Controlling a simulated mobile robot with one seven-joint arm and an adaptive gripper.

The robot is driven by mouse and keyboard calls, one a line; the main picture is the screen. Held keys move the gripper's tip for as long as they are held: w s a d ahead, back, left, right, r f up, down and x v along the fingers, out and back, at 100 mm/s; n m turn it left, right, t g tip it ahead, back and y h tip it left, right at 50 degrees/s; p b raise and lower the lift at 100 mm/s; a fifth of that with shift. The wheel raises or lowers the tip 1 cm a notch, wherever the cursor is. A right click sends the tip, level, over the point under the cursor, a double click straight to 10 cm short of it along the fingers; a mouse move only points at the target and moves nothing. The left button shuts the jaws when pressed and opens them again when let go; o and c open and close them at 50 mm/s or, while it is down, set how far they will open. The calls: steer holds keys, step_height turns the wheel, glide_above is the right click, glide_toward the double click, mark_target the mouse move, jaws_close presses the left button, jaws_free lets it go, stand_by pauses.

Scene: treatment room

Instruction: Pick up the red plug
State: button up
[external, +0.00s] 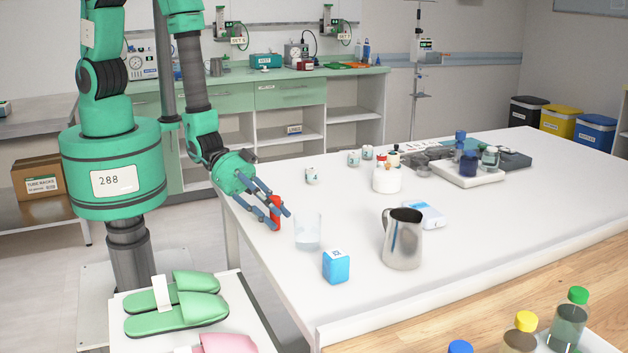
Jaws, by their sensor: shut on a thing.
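The red plug (275,212) is a small red upright piece near the left edge of the white table (350,220). My gripper (277,210) is at the table's left edge with its blue-grey fingers shut on the red plug. The fingers cover part of the plug. I cannot tell whether the plug's lower end touches the table top.
A clear beaker (307,233) stands just right of my gripper. A blue box (336,267) and a metal pitcher (403,239) stand nearer the front. A white round container (386,179) and small white jars (312,176) are farther back.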

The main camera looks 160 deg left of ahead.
mark_target(273, 199)
steer(key=shift+r, duration=0.75)
step_height(273, 199, up, 2)
steer(key=shift+s+p, duration=0.1)
steer(key=shift+p, duration=0.3)
steer(key=s+d+r+p, duration=0.1)
steer(key=s+d, duration=0.7)
steer(key=s, duration=0.5)
steer(key=shift+s, duration=0.35)
steer(key=shift+w+r, duration=0.1)
steer(key=shift+w, duration=0.05)
